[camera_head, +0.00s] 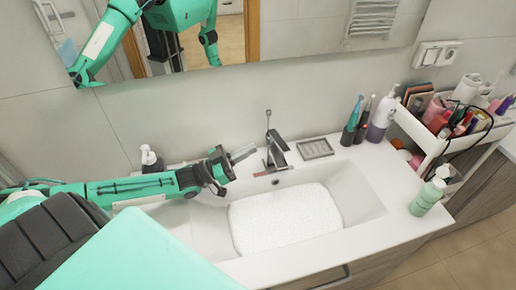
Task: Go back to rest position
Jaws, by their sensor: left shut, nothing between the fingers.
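My left gripper (243,152) is in the head view, above the back left part of the sink, close to the left of the faucet. Its arm reaches in from the left edge, over the left end of the counter. Its fingers are closed together and hold nothing. My right gripper is not in view.
The faucet (276,152) stands behind the white sink basin (357,193). A soap pump (150,158) stands behind my left arm. Toothbrushes, bottles and a green pump bottle (428,194) stand on the right. A cosmetics cart (425,137) is at the far right. A mirror hangs above.

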